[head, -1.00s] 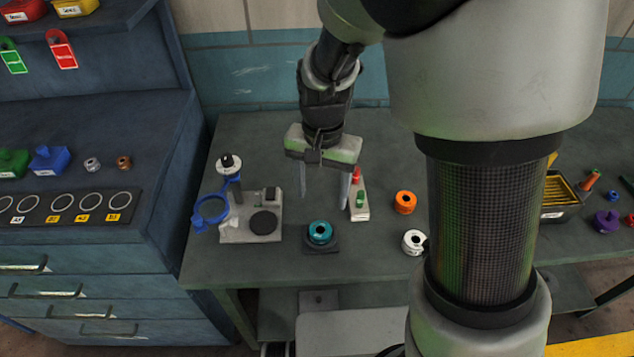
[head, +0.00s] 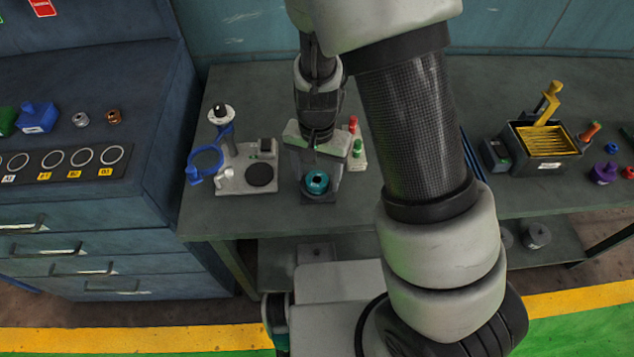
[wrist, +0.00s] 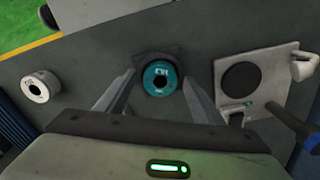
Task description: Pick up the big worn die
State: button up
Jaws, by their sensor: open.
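A teal ring-shaped die (head: 317,181) with a dark centre hole and pale markings sits on a dark square holder (head: 320,197) near the bench's front edge; I take it for the big worn die. It also shows in the wrist view (wrist: 160,79). My gripper (head: 320,172) is above it, pointing down, its jaws open. In the wrist view my gripper (wrist: 159,84) has one finger on each side of the die, with gaps between. Nothing is held. How far the fingertips are above the holder is unclear.
A grey fixture with a black disc (head: 259,175) and a blue ring clamp (head: 205,162) stand left of the die. A white die (wrist: 39,86) lies apart. A yellow-slatted bin (head: 545,140) stands further right.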

jog(key=shift+c, duration=0.5)
jog(key=c, duration=1.5)
grip_shut()
jog(key=shift+r, duration=0.1)
